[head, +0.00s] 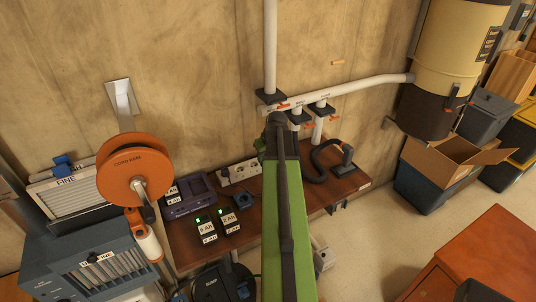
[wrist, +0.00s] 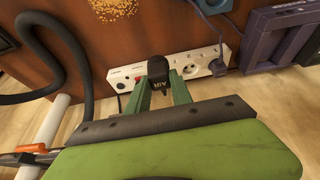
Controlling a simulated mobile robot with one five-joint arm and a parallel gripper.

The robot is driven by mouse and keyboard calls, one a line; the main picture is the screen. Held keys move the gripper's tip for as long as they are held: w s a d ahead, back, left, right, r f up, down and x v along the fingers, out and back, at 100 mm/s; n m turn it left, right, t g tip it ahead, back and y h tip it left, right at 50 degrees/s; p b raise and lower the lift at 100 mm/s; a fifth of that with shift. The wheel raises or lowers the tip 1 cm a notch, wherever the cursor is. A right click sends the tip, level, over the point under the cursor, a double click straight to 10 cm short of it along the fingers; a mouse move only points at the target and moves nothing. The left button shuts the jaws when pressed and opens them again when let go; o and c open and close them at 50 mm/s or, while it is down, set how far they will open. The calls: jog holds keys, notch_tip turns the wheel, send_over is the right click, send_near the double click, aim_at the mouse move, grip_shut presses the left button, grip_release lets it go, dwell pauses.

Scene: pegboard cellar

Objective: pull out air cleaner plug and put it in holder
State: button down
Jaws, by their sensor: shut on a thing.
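In the wrist view my gripper (wrist: 159,88) has its two green fingers closed on a black plug (wrist: 157,68) lettered AIR. The plug is in front of the white power strip (wrist: 203,65); I cannot tell whether its pins are still in a socket. Round sockets show on the strip to the right of the plug. In the head view the strip (head: 240,171) lies at the back of the bench against the wall, and my green arm hides the gripper and plug. A small blue piece (wrist: 214,5) is on the bench beyond the strip; I cannot tell whether it is the holder.
The brown bench (head: 183,246) carries a purple charger (head: 188,196), labelled blocks with green lights (head: 205,226) and a black hose (head: 322,167). An orange cord reel (head: 134,174) hangs at left. White pipes (head: 270,45) with orange-handled gates rise behind.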

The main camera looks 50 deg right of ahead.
jog(key=a+f+b, duration=0.2)
jog(key=a, duration=1.1)
jog(key=shift+a+f, duration=0.25)
jog(key=shift+a, duration=0.15)
jog(key=shift+f+b, duration=0.15)
jog(key=shift+b, duration=0.2)
jog(key=shift+f+b, duration=1.35)
jog(key=shift+f+b, duration=2.2)
dwell(2.4)
